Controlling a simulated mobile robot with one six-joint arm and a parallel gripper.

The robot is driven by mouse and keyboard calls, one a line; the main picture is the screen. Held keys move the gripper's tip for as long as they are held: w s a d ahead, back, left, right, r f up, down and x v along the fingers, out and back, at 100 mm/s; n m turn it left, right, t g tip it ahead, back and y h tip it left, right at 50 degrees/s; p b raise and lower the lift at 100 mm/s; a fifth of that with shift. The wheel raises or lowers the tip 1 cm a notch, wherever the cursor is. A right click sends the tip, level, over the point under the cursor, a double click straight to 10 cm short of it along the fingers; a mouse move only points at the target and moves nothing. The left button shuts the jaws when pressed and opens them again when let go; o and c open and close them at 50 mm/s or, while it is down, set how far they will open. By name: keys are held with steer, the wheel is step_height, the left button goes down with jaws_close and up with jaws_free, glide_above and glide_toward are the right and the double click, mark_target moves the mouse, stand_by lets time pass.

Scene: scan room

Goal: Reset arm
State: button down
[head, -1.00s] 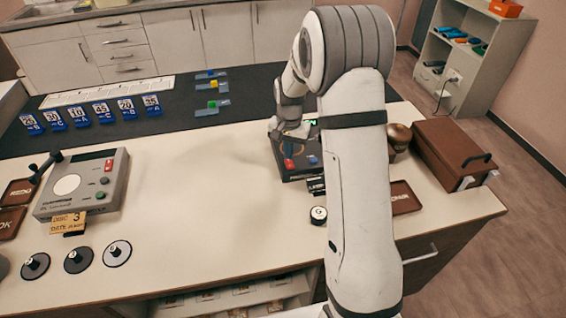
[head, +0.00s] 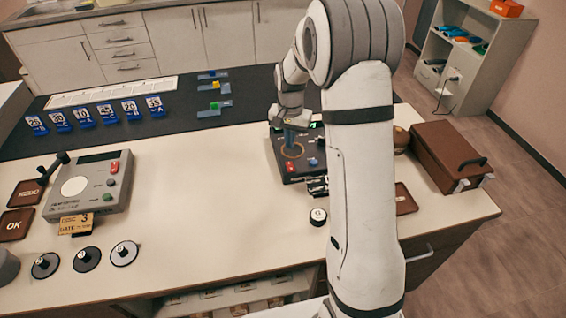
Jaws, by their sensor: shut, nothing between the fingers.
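My gripper (head: 291,140) is above the black device (head: 297,172) on the right part of the table, pointing down. It is shut with nothing seen in it. The device has a red button and a blue button on its near side, a copper-coloured ring just under the gripper, and a lit green display partly behind my arm. I cannot tell whether the fingertips touch the device. My arm hides the device's right side.
A grey machine (head: 98,187) with a lever stands at the left, with several round discs (head: 86,258) before it. A brown box (head: 446,156) stands at the right edge. The table's middle is clear.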

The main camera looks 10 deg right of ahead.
steer(key=s+a+r+n+t, duration=0.1)
steer(key=s+r+n+t, duration=0.15)
steer(key=s+r, duration=1)
steer(key=s+r+n, duration=0.2)
steer(key=s+n, duration=0.1)
steer(key=s, duration=1.3)
steer(key=shift+s+a+t, duration=0.15)
steer(key=shift+a+t, duration=0.15)
steer(key=shift+t, duration=0.05)
